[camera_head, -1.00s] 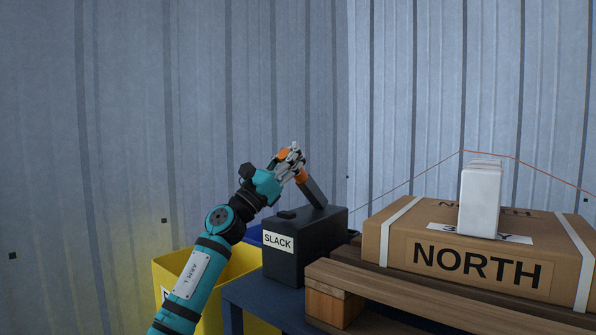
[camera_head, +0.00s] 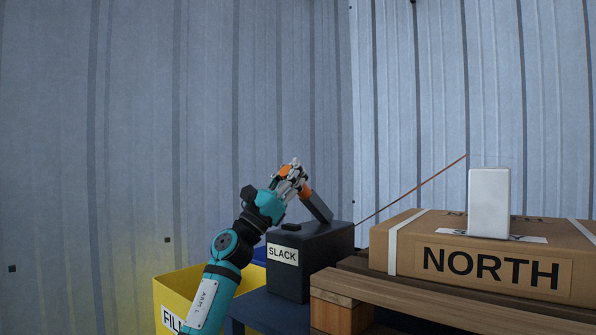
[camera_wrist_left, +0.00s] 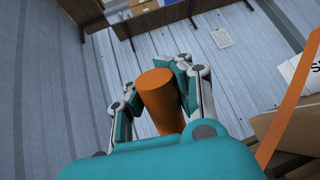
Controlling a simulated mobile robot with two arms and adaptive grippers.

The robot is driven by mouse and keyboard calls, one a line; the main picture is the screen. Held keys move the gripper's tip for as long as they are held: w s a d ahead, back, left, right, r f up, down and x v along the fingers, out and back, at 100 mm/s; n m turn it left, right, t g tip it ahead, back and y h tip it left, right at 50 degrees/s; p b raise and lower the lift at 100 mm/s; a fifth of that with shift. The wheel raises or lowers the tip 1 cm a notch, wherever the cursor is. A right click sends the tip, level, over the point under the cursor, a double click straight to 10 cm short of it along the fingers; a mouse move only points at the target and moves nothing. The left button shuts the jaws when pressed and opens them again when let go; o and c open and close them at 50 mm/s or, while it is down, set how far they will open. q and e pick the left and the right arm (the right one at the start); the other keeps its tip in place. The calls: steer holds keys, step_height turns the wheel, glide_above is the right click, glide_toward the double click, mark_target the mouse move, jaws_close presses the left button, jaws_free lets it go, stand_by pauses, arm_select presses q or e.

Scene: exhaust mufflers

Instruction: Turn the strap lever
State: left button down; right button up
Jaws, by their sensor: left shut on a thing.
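The strap lever (camera_head: 317,205) is a dark bar with an orange grip, rising from a black box labelled SLACK (camera_head: 317,255) and tilted up to the left. My left gripper (camera_head: 296,180) is at its upper end, shut on the orange grip. In the left wrist view the orange grip (camera_wrist_left: 160,98) stands between the two fingers of my left gripper (camera_wrist_left: 152,95). My right gripper is not in view.
A brown carton labelled NORTH (camera_head: 395,262) with white bands lies on a wooden pallet (camera_head: 385,291) to the right. A white block (camera_head: 489,203) stands on it. A yellow bin (camera_head: 180,290) is at the lower left. An orange strap (camera_head: 425,182) slants behind the carton.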

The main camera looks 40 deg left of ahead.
arm_select(q)
steer(key=c, duration=1.6)
jaws_free()
steer(key=shift+s+a+f, duration=0.3)
steer(key=shift+s+f, duration=0.05)
steer(key=shift+f, duration=0.1)
steer(key=o, duration=0.5)
steer(key=shift+o, duration=0.6)
steer(key=shift+r, duration=0.15)
steer(key=v, duration=1.2)
